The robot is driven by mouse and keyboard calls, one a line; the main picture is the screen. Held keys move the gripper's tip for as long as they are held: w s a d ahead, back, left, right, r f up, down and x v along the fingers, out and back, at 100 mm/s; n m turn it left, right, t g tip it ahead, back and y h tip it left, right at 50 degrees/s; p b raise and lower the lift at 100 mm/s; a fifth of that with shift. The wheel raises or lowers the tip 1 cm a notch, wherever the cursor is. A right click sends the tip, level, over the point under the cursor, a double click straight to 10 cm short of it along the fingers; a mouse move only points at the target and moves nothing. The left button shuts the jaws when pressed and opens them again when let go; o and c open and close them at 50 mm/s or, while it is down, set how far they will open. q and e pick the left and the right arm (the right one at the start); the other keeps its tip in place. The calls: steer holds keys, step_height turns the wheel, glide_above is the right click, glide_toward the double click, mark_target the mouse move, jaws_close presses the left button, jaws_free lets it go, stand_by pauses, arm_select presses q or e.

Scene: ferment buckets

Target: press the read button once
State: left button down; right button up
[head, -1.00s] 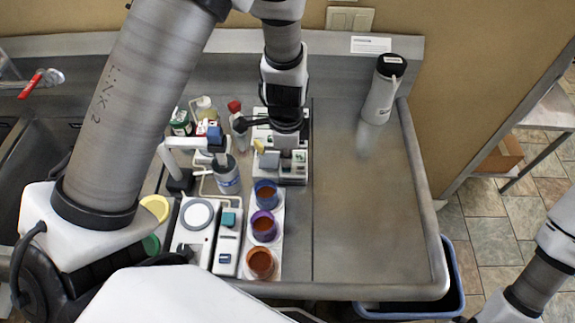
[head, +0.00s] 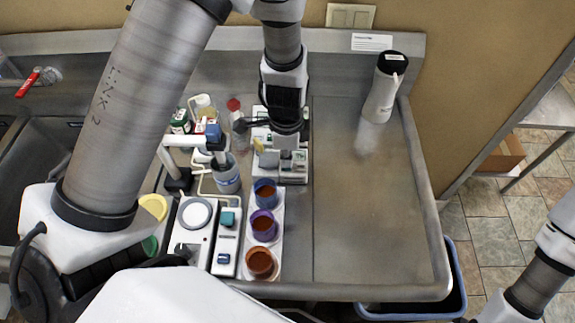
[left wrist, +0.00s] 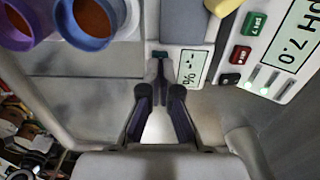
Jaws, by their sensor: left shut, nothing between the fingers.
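My left gripper (head: 285,163) reaches down over a small light-coloured instrument panel at the back middle of the counter. In the left wrist view its fingertips (left wrist: 158,76) are together and empty, pointing at a small dark teal button (left wrist: 160,55) on a white instrument. The tips appear close to this button; I cannot tell whether they touch it. The instrument's display (left wrist: 192,67) shows dashes and a percent sign. My right gripper is not in view.
Three cups with brown contents, blue (head: 265,191), purple (head: 264,226) and orange (head: 260,263), stand in front of the instruments. A scale (head: 196,215) and bottles are to the left. A white bottle (head: 382,88) stands at the back right.

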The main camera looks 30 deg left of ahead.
arm_select(q)
steer(key=shift+f+b, duration=0.6)
steer(key=shift+f, duration=0.1)
step_height(320, 180, up, 6)
steer(key=p, duration=0.4)
steer(key=shift+r+p, duration=0.1)
steer(key=shift+p, duration=0.25)
